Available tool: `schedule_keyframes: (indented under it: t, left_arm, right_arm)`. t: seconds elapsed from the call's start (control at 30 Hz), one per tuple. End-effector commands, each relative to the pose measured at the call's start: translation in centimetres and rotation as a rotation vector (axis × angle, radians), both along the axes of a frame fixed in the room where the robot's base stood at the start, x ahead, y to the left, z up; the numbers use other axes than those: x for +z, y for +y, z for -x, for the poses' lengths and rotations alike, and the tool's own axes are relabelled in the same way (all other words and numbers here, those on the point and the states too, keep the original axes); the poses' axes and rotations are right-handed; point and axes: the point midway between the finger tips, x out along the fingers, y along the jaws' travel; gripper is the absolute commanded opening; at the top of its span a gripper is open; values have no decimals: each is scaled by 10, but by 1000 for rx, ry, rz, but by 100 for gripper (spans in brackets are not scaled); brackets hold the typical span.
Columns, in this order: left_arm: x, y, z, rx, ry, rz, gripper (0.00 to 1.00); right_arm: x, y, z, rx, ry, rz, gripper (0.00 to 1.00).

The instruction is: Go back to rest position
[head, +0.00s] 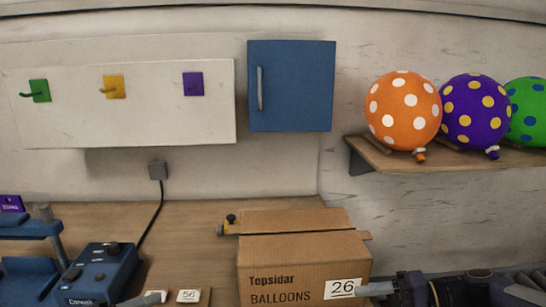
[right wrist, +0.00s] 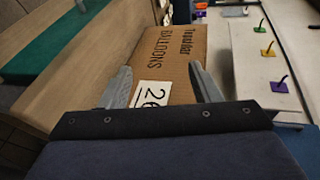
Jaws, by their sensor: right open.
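The cardboard box (right wrist: 172,58) marked "Topsidar BALLOONS" lies beyond the fingertips. In the head view my right arm (head: 440,291) comes in low at the right, and a grey fingertip (head: 375,288) shows beside the front right corner of the box (head: 290,265). I cannot tell whether it touches. A small grey tip at the bottom left edge may be my left gripper (head: 146,299); its jaws are not visible.
A blue control box (head: 98,274) and a blue machine (head: 30,228) stand at the left of the table. A shelf (head: 385,158) at the right holds several dotted balloons. A blue cabinet (head: 300,90) and a hook board (head: 150,125) hang on the wall.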

Motion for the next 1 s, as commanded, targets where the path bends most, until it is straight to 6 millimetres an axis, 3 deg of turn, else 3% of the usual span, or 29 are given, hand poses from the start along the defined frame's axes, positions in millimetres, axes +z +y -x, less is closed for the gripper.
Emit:
schedule_keyframes:
  t: [0.2,0.43,0.6,0.7,0.83,1.0]
  left_arm:
    - [3,-34,35,-135,67,-135,57]
    - [-5,-60,92,-277,153,-428,57]
    - [-16,-51,129,-291,170,-734,57]
    - [-18,-39,139,-260,153,-878,57]
    - [-18,-26,143,-214,124,-999,57]
    - [-18,-20,144,-185,108,-1053,57]
  right_arm:
    - [-10,28,37,64,49,262,57]
    - [-8,29,101,55,34,652,57]
    - [6,9,155,-53,-72,876,57]
    - [10,-1,177,-120,-140,923,57]
    - [11,-7,193,-177,-205,931,57]
    - [9,-10,200,-203,-234,927,57]
